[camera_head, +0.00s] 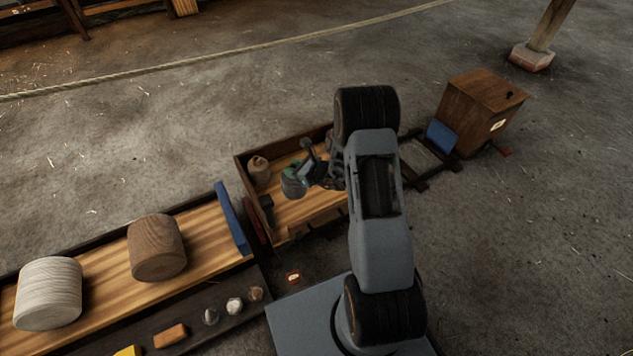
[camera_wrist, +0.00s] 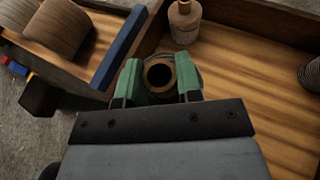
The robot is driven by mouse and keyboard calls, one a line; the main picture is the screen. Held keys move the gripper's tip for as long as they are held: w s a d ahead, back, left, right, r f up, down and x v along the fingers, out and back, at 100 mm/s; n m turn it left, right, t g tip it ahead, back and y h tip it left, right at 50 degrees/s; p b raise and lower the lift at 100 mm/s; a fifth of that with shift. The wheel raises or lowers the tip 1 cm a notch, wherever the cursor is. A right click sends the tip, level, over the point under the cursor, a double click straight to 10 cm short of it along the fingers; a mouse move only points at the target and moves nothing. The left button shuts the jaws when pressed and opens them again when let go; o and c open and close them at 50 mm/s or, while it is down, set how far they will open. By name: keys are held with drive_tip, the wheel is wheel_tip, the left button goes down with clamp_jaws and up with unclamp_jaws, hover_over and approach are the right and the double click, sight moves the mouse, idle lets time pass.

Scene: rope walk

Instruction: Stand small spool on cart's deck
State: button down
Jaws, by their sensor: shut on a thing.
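My gripper (camera_head: 300,180) is above the low-walled wooden cart (camera_head: 320,217) in the head view. In the wrist view its green fingers (camera_wrist: 158,80) are shut on a small round thing with a dark central hole, which looks like the small spool (camera_wrist: 158,60). I look straight into its hole. The cart's bare striped deck (camera_wrist: 245,75) lies beyond and to the right. I cannot tell whether the spool touches the deck.
A brown jug-like thing (camera_head: 259,170) stands in the cart's far left corner. A coiled thing (camera_wrist: 312,74) shows at the wrist view's right edge. A blue-ended platform (camera_head: 205,235) at left bears two large spools. A wooden box (camera_head: 480,108) stands at right.

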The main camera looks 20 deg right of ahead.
drive_tip(key=w+d+f+b, duration=0.4)
drive_tip(key=d+f+b, duration=0.3)
drive_tip(key=d+f, duration=0.4)
drive_tip(key=shift+w+d+f, duration=0.15)
drive_tip(key=shift+d+f, duration=0.2)
drive_tip(key=shift+f, duration=0.3)
drive_tip(key=shift+f+b, duration=0.2)
drive_tip(key=shift+b, duration=0.15)
drive_tip(key=c, duration=0.8)
unclamp_jaws()
